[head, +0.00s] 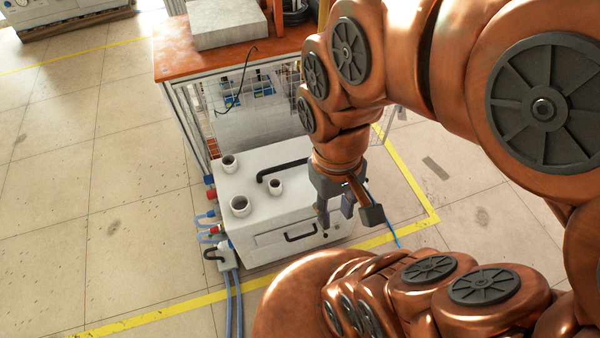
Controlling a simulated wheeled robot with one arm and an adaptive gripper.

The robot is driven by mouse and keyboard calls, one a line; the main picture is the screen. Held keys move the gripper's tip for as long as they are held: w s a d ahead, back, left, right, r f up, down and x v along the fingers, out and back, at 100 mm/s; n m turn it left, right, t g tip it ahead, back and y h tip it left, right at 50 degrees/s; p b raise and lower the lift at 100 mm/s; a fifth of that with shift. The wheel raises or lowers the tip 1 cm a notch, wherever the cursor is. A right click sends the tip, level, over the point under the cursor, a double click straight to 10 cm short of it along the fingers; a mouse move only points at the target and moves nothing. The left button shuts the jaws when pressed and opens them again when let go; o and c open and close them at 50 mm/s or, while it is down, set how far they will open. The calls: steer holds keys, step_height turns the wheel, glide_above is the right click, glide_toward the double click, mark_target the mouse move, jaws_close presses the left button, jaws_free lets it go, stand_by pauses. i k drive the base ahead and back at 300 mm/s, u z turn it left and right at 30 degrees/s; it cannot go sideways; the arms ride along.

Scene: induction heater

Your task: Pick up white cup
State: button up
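Three white, cup-like cylinders with dark insides stand upright on top of a white box (290,222). One white cup (230,169) is at the back left, a smaller one (275,190) is near the middle, and one (240,212) is at the front left. I cannot tell which are loose cups and which are fittings of the box. My gripper (348,214) points down at the right end of the box, right of all three. Its fingers are spread and nothing shows between them.
A black handle (282,170) rises from the box top. Blue hoses (233,300) and fittings are on its left side. A frame with an orange-brown top (175,60) carrying a grey block (224,24) stands behind. Tiled floor at the left is clear.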

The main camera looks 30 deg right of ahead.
mark_target(275, 186)
steer(key=z, duration=0.05)
steer(key=k, duration=0.5)
steer(key=u, duration=2)
steer(key=i, duration=1.55)
steer(key=z, duration=2.6)
